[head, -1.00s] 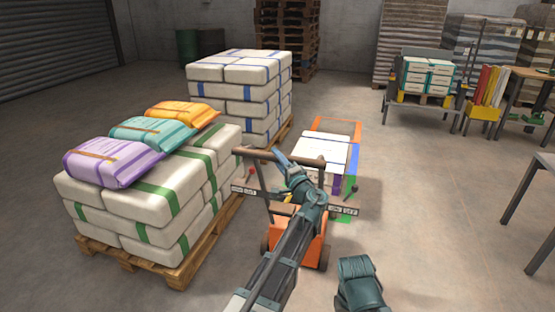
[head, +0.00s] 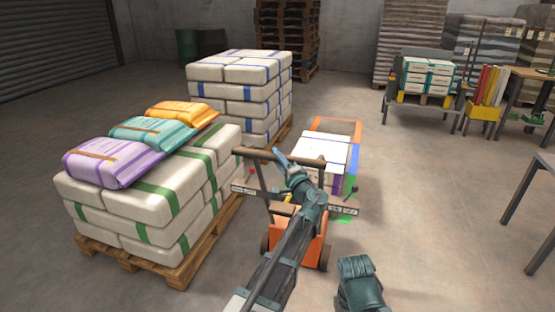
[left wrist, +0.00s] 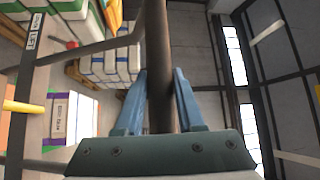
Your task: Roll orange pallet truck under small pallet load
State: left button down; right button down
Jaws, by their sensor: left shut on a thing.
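The orange pallet truck (head: 297,246) stands upright in the middle of the head view, its dark handle bar (head: 257,153) across the top. My left gripper (head: 287,165) is shut on this bar; the left wrist view shows the bar (left wrist: 157,45) between its blue fingers. Just beyond the truck is a small load of white packages (head: 322,150) with purple and blue edges; it also shows in the left wrist view (left wrist: 73,117). My arm and the truck hide the forks and the load's near base, so I cannot tell how far under they are. The right gripper's fingers are not seen.
A wooden pallet (head: 185,272) of green-banded sacks stands close left of the truck, and a taller blue-banded stack (head: 238,90) behind it. Floor to the right is clear up to a table leg (head: 515,190).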

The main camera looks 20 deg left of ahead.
pick_arm(q)
jog(key=w, duration=1.6)
jog(key=shift+d, duration=0.35)
jog(key=c, duration=0.5)
grip_release()
jog(key=b+v, duration=0.2)
jog(key=v, duration=1.1)
jog(key=shift+s+d+f, duration=0.15)
jog(key=shift+s+d, duration=0.05)
jog(key=shift+s, duration=0.15)
